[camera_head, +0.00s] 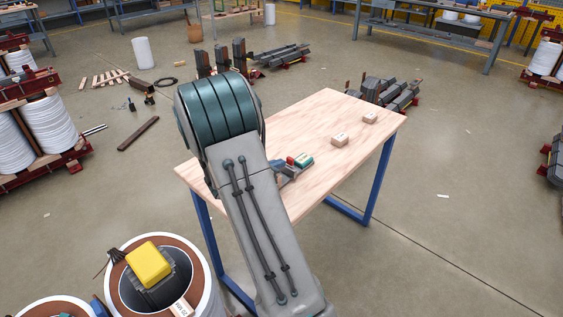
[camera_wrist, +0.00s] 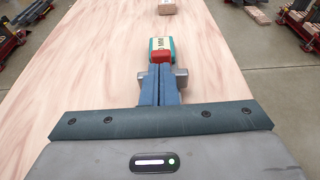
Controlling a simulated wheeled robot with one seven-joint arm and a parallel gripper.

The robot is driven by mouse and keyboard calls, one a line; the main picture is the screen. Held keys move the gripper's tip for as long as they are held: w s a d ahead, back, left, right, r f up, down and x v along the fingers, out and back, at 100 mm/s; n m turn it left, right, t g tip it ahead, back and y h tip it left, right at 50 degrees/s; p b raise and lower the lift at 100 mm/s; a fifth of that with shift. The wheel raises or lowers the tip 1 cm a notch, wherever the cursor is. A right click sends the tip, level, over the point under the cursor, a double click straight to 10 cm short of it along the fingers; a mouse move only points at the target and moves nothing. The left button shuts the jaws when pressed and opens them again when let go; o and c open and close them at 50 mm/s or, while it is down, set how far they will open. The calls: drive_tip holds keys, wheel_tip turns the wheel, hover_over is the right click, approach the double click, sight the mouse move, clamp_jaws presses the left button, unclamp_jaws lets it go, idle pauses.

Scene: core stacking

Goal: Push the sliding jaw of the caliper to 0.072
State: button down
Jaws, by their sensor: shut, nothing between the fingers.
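My gripper (camera_wrist: 160,82) is shut and empty, its two blue-grey fingers side by side and pointing away over the table. Just past the fingertips is a teal block with a pale marked face (camera_wrist: 160,46) and a red part (camera_wrist: 161,57) at its near end. The teal block (camera_head: 304,160) and red part (camera_head: 291,160) also show in the head view, beside my arm. Grey metal pieces (camera_wrist: 181,77) stick out on both sides of the fingers. They may belong to the caliper, but the fingers hide the middle. I cannot tell whether the fingertips touch the red part, nor read the scale.
The wooden table (camera_head: 330,110) has blue legs. Two small wooden blocks, one nearer (camera_head: 340,139) and one farther (camera_head: 370,117), lie beyond the teal block. The tabletop around them is clear. A round drum with a yellow block (camera_head: 150,264) stands on the floor at lower left.

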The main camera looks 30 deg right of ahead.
drive_tip(key=v, duration=0.7)
drive_tip(key=f+b+v, duration=0.1)
drive_tip(key=v, duration=0.3)
drive_tip(key=shift+s+a, duration=0.1)
drive_tip(key=shift+a, duration=0.35)
drive_tip(key=b+x, duration=0.2)
drive_tip(key=b, duration=0.3)
drive_tip(key=shift+d+f, duration=0.15)
drive_tip(key=shift+d, duration=0.1)
drive_tip(key=shift+d+b, duration=0.3)
drive_tip(key=shift+b, duration=0.2)
drive_tip(key=shift+d+r, duration=0.2)
drive_tip(key=shift+d, duration=0.25)
drive_tip(key=shift+d+b, duration=0.3)
drive_tip(key=shift+d, duration=0.05)
drive_tip(key=b+x, duration=0.1)
drive_tip(key=x, duration=0.7)
drive_tip(key=shift+w, duration=0.2)
drive_tip(key=shift+w+d+f, duration=0.15)
drive_tip(key=shift+d, duration=0.25)
